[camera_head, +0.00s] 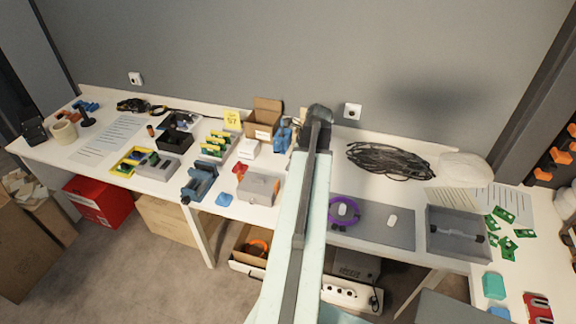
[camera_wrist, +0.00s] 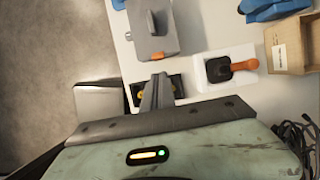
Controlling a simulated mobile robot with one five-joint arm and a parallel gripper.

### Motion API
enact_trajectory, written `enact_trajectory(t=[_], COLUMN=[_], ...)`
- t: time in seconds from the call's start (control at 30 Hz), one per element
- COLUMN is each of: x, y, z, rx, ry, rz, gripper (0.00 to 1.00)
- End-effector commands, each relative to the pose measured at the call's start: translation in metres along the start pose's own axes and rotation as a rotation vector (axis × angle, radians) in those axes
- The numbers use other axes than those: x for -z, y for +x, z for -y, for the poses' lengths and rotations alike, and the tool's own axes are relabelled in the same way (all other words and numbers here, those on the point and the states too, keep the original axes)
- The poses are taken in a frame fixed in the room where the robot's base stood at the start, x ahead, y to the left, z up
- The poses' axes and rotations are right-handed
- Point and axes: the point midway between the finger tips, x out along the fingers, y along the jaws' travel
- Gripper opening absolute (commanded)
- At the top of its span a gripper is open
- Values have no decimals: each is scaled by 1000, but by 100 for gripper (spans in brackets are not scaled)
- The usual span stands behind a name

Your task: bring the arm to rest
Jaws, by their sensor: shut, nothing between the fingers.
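My arm (camera_head: 300,220) stretches up the middle of the head view, over the long white table (camera_head: 360,258). Its dark end joint (camera_head: 319,114) stands in front of the grey wall. The fingers cannot be made out in the head view. In the wrist view my gripper (camera_wrist: 158,80) is shut and empty, its narrow dark fingers pointing up in the picture. The fingers partly cover a dark item with yellow parts, which I cannot identify. A grey box with a handle (camera_wrist: 150,30) lies just beyond the fingertips, apart from them as far as I can tell.
In the wrist view, a white box (camera_wrist: 205,72) with a black and orange tool and an open cardboard box (camera_wrist: 282,58) are at right. The head view shows black cable (camera_head: 390,160), a purple roll (camera_head: 333,203) and a grey tray (camera_head: 431,239) right of my arm.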

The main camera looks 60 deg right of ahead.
Motion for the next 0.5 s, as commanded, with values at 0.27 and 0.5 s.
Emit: enact_trajectory(t=[0.27, 0.5], x=[-7, -9], y=[-23, -21], z=[-1, -2], rx=[-2, -4], ry=[-5, -9], rz=[0, 0], gripper=[0, 0])
